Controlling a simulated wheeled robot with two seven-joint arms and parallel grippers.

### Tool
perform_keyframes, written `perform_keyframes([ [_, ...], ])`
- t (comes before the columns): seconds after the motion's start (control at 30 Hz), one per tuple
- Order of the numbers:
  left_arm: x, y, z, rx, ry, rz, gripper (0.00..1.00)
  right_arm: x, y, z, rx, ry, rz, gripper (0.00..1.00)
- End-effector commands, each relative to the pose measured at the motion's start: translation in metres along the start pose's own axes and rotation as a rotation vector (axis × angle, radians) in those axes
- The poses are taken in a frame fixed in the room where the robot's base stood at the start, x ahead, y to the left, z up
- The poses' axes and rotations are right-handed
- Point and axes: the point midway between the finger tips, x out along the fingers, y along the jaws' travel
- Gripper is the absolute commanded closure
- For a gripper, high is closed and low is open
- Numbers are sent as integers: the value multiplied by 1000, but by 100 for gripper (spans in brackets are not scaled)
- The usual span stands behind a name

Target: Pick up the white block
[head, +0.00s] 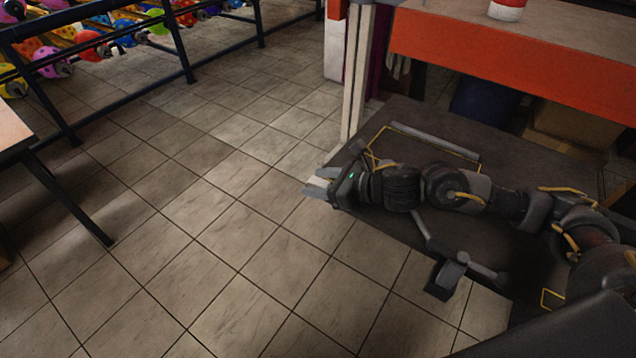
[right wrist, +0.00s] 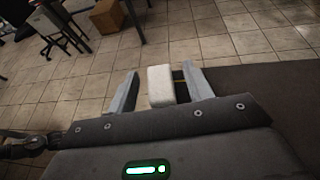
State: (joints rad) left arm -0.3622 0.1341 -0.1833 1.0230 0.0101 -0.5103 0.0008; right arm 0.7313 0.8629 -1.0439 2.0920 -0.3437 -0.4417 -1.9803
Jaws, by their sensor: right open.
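The white block (right wrist: 160,84) shows in the right wrist view, between the two fingers of my right gripper (right wrist: 158,76). A narrow gap shows on each side of it, so the fingers are apart and not closed on it. In the head view my right gripper (head: 315,187) is near the picture's centre, at the left edge of a dark flat surface (head: 400,122). There the block cannot be told clearly from the pale fingers. What the block rests on is hidden. My left gripper is not in view.
An orange-edged table (head: 500,62) stands at the upper right, with a pale post (head: 355,80) at its left. A table corner (head: 12,128) juts in at left. The tiled floor between is clear.

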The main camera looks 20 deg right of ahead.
Motion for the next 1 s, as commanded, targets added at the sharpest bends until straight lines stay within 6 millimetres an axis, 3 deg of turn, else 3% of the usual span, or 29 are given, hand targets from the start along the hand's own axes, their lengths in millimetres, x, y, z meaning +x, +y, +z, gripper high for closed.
perform_keyframes([
  [0.27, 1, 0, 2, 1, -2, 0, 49, 4, 0, -1, 0, 1, 0, 49],
  [0.67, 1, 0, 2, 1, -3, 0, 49, 4, 0, 0, 0, 0, 0, 100],
  [0.87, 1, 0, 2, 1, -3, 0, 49, 3, 0, 1, 0, 0, 0, 100],
  [1.0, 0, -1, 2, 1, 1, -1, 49, -2, 0, 15, -3, -4, 1, 100],
])
